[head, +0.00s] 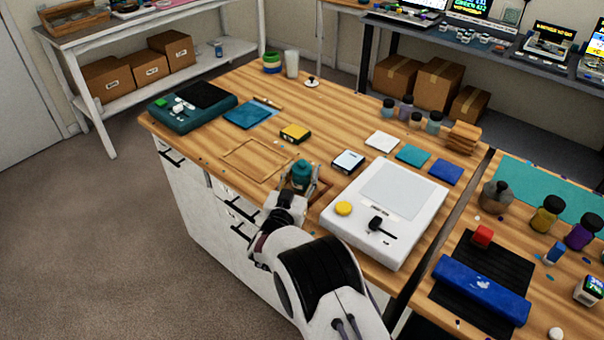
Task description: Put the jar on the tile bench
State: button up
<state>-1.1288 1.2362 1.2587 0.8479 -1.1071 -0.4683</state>
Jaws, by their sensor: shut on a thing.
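A teal jar (302,171) with a dark cap is upright between the fingers of my gripper (301,182), near the front edge of the wooden-topped bench (225,135). My gripper is shut on the jar. The jar's lower part is hidden, so I cannot tell whether it touches the wood. This bench carries flat tiles: a white tile (382,141), a teal tile (412,155) and a blue tile (445,172). A second wooden bench (440,270) stands at the right, across a narrow dark gap.
A white device (385,212) with a yellow knob stands close right of my gripper. A small box (348,161) lies behind it. A light wooden frame (243,167) lies left of the jar. The right bench holds several jars, a blue bar (481,289) and a black mat (462,258).

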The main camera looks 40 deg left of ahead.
jog(key=shift+f, duration=0.1)
dwell(0.3)
jog(key=o, duration=1.4)
jog(key=shift+s, duration=0.1)
jog(key=shift+v, duration=5.9)
